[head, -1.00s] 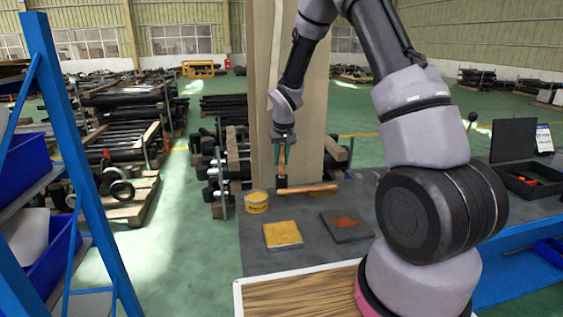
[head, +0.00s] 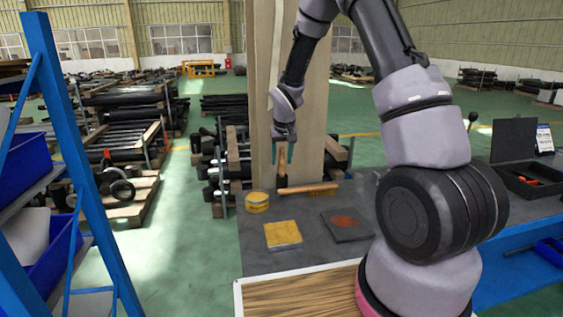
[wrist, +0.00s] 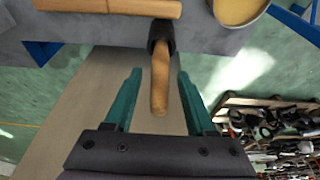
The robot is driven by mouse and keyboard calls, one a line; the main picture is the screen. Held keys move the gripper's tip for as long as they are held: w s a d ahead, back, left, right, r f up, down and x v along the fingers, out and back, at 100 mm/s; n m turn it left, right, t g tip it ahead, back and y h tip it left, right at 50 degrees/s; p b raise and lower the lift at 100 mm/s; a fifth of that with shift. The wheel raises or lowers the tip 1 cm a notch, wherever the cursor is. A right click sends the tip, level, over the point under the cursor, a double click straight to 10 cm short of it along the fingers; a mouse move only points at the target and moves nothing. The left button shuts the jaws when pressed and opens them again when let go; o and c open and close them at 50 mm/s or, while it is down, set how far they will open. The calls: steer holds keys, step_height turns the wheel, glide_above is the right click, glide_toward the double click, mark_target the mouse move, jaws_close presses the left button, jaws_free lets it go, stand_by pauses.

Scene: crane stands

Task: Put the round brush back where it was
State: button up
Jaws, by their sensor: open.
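The round brush (head: 282,168) stands upright near the back of the grey bench (head: 262,262), wooden handle up and black end down. In the wrist view its handle (wrist: 160,82) runs between the two green fingers of my gripper (wrist: 159,72), with a gap on each side. My gripper (head: 282,150) is open, above and around the upper handle, holding nothing. The bristles of the round brush are hidden from view.
A wooden-handled tool (head: 310,190) lies just beside the round brush. A yellow tin (head: 257,202) stands to its left. A yellow pad (head: 283,234) and a dark plate with a red-brown patch (head: 346,223) lie in front. A tall beige column (head: 310,100) rises behind.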

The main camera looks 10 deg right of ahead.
steer(key=s+d+r+m+t, duration=0.1)
steer(key=s+d+r, duration=0.1)
steer(key=s+r, duration=0.45)
steer(key=s+d+r, duration=0.1)
steer(key=s+r, duration=0.3)
steer(key=r, duration=0.6)
steer(key=s+d+r+m+t, duration=0.1)
steer(key=s+d+r, duration=0.1)
steer(key=s+r, duration=0.45)
steer(key=s+r+m+t+y, duration=0.1)
steer(key=s+r, duration=0.2)
steer(key=s, duration=0.4)
steer(key=s+r+m+t+y, duration=0.1)
steer(key=s+r, duration=0.3)
steer(key=s, duration=0.4)
steer(key=shift+s+d, duration=0.25)
steer(key=shift+d, duration=0.15)
